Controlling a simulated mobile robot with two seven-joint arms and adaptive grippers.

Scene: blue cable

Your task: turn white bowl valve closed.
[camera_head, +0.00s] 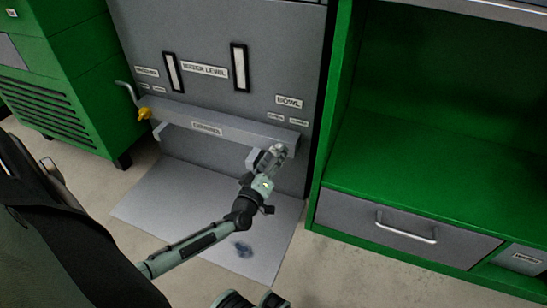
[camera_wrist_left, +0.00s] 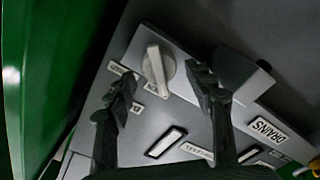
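The white bowl valve knob (camera_wrist_left: 155,70) shows in the left wrist view, on the grey panel beside a small label. My left gripper (camera_wrist_left: 162,76) is open, with one dark finger on each side of the knob in the picture. I cannot tell whether the fingers touch it. In the head view my left gripper (camera_head: 275,154) is at the right end of the grey drains bar, below the BOWL label (camera_head: 289,101). There the gripper hides most of the knob.
The grey drains bar (camera_head: 205,122) runs across the cabinet front, with a yellow valve handle (camera_head: 145,113) at its left end. A green shelf unit (camera_head: 440,190) stands close on the right. A green vented cabinet (camera_head: 60,110) stands at left. A grey mat (camera_head: 170,205) lies below.

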